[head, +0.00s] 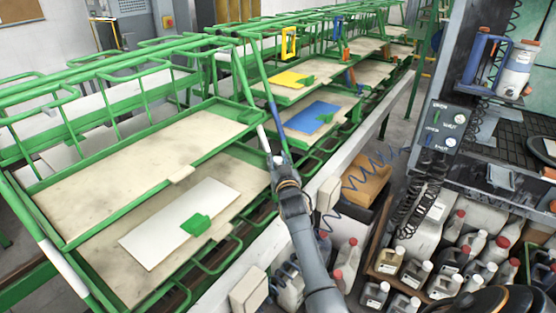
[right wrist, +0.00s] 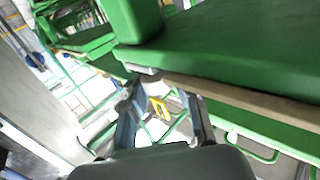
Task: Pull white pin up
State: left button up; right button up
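A slim white piece (head: 263,138), which may be the white pin, stands at the near side of the green rack. My right gripper (head: 274,157) is just below it in the head view; I cannot tell whether they touch. In the right wrist view my right gripper (right wrist: 164,89) has its two fingers apart, with nothing clearly held between them. A small pale piece (right wrist: 143,69) shows by the left fingertip, under a green part of the rack. My left gripper is not in view.
The green rack (head: 130,190) holds beige shelves with a white sheet (head: 180,222), a yellow sheet (head: 287,79) and a blue sheet (head: 309,117). A yellow handle (head: 289,43) stands farther back. Several bottles crowd the lower right. A rack shelf (right wrist: 235,62) overhangs my right gripper closely.

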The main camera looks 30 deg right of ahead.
aim_at(278, 160)
grip_shut()
notch_tip(278, 160, up, 4)
jog(key=p, duration=0.2)
jog(key=shift+f+p, duration=0.25)
jog(key=shift+p, duration=0.1)
jog(key=shift+w+f, duration=0.1)
jog(key=o, duration=0.9)
grip_release()
jog(key=shift+s+f, duration=0.1)
jog(key=shift+s, duration=0.1)
jog(key=shift+s+a, duration=0.2)
jog(key=shift+s, duration=0.1)
jog(key=v, duration=1.1)
jog(key=shift+s, duration=0.1)
